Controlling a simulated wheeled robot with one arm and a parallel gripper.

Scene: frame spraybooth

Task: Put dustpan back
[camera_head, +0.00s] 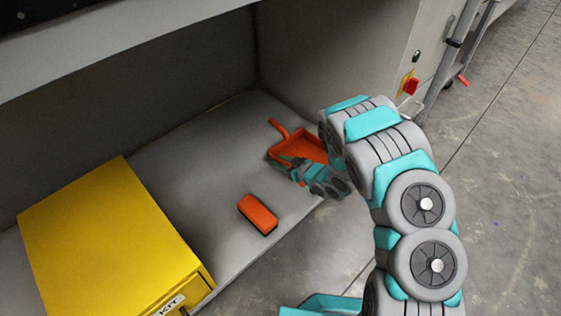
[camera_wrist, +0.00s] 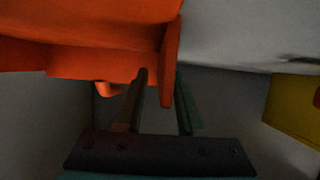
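The orange dustpan (camera_head: 308,148) is at the right end of the grey shelf, its handle pointing to the back left. I cannot tell whether it lies fully flat. My gripper (camera_head: 285,164) is at its near side. In the wrist view the dustpan (camera_wrist: 95,45) fills the upper left. There, my gripper's two fingers (camera_wrist: 163,90) stand apart, with the dustpan's thin side wall between them. A dark gap shows between the left finger and the wall, so the gripper looks open around it. My arm hides the dustpan's right part in the head view.
An orange brush-like block (camera_head: 258,213) lies on the shelf near its front edge. A yellow kit box (camera_head: 115,235) stands at the left and shows in the wrist view (camera_wrist: 298,108). The shelf between box and dustpan is mostly clear. A grey side wall (camera_head: 325,55) stands behind the dustpan.

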